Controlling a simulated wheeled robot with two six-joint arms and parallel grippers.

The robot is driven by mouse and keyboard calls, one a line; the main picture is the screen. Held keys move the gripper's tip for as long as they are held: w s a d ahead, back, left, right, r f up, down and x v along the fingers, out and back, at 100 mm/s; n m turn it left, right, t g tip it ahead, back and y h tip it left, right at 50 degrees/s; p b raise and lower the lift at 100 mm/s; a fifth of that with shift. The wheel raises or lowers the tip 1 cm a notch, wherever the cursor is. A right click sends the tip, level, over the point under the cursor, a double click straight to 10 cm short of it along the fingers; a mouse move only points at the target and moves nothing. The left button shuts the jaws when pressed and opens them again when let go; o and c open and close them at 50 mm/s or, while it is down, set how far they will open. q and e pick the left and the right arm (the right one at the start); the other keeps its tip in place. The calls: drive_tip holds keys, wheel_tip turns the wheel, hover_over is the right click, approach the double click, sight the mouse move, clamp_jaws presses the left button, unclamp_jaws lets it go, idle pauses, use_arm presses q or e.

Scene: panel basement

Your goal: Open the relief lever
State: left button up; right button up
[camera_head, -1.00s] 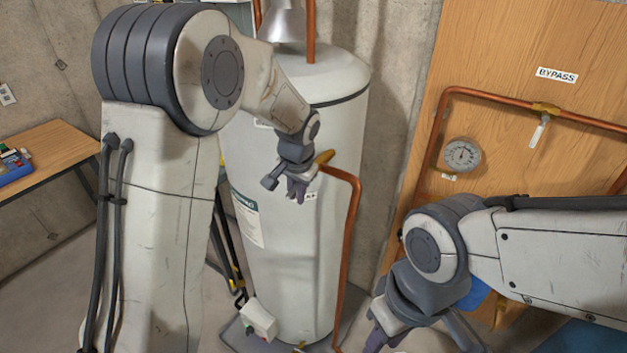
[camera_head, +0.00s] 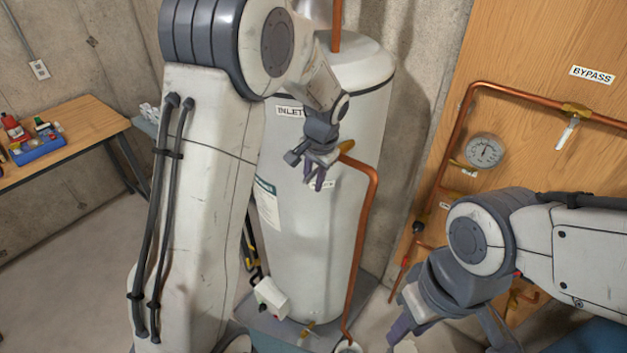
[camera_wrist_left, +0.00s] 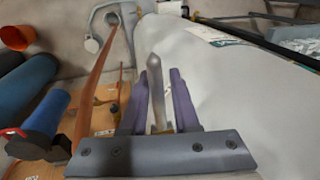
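The relief lever (camera_wrist_left: 155,85) is a slim grey metal bar in the left wrist view. It stands between the two purple fingers of my left gripper (camera_wrist_left: 161,95), with gaps visible beside it. A bit of brass shows at its base, mostly hidden by the gripper body. In the head view my left gripper (camera_head: 319,178) is at the upper side of the white tank (camera_head: 315,240), just left of the brass valve (camera_head: 346,147) on the copper pipe; the lever cannot be made out there. My right gripper (camera_head: 445,325) is low at the right, fingers apart and empty.
The copper discharge pipe (camera_head: 365,235) runs down the tank's right side. A wooden panel (camera_head: 520,60) at the right carries copper piping, a gauge (camera_head: 484,151) and a bypass valve (camera_head: 567,132). A workbench (camera_head: 85,125) stands far left, with clear floor before it.

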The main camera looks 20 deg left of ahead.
sight(315, 170)
use_arm(q)
drive_tip(key=shift+s, duration=0.1)
drive_tip(key=shift+r, duration=0.2)
drive_tip(key=b+v, duration=0.3)
drive_tip(key=v, duration=0.5)
drive_tip(key=shift+d+r, duration=0.15)
drive_tip(key=shift+r, duration=0.15)
drive_tip(key=shift+s+r, duration=0.1)
drive_tip(key=shift+r, duration=0.55)
